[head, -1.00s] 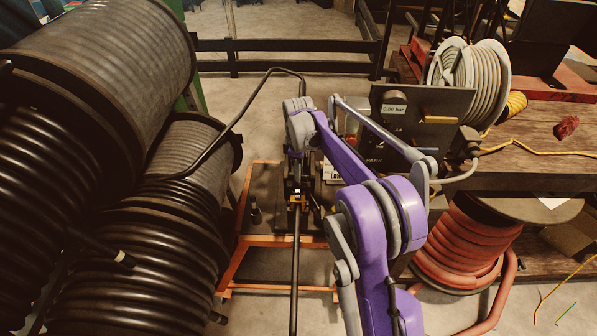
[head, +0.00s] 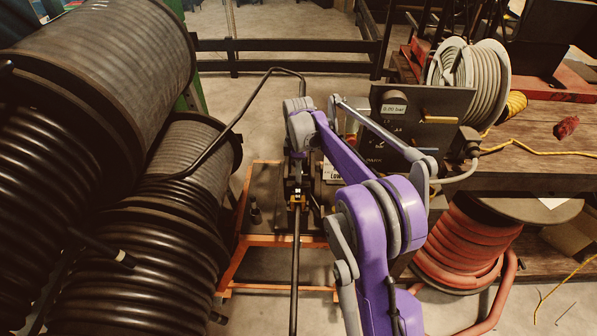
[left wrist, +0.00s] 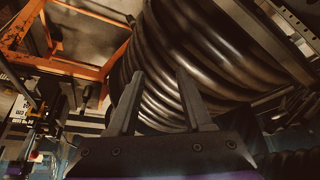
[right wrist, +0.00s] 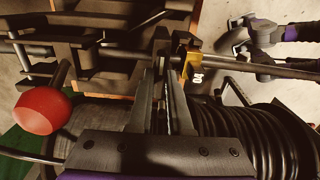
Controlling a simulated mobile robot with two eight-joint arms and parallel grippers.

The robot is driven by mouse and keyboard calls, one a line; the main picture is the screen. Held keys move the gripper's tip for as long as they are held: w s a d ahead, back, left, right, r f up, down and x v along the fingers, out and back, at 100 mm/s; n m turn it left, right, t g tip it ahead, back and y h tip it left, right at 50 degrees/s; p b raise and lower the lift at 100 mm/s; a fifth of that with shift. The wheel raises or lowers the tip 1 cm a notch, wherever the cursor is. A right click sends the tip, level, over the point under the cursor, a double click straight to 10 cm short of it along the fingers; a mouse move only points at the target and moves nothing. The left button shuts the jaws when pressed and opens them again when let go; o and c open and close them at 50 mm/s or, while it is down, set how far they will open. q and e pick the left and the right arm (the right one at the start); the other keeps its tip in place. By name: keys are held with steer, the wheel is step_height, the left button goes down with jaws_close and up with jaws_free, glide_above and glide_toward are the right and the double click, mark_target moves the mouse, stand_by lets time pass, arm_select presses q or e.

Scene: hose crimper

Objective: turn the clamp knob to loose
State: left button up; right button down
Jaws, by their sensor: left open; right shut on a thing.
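My right gripper (right wrist: 160,70) is shut on a small dark part at the bench clamp, which I take to be the clamp knob (right wrist: 161,48). The fingers hide most of it, so its turn position cannot be told. A black hose (right wrist: 235,62) with a brass collar (right wrist: 191,66) marked "04" lies just right of the fingertips. In the head view the right gripper (head: 297,188) points down at the clamp, above the brass collar (head: 297,203). My left gripper (left wrist: 158,78) is open and empty, with a large black hose coil (left wrist: 205,50) beyond it.
A red ball handle (right wrist: 42,110) stands left of the right gripper. Big black hose reels (head: 100,80) fill the left. An orange frame (head: 262,238) surrounds the clamp. A wooden bench (head: 545,150) is at right.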

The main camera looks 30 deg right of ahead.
steer(key=c, duration=0.8)
jaws_free()
steer(key=shift+c, duration=0.2)
steer(key=shift+r, duration=0.1)
step_height(320, 180, up, 11)
steer(key=shift+p, duration=0.35)
steer(key=shift+f, duration=0.2)
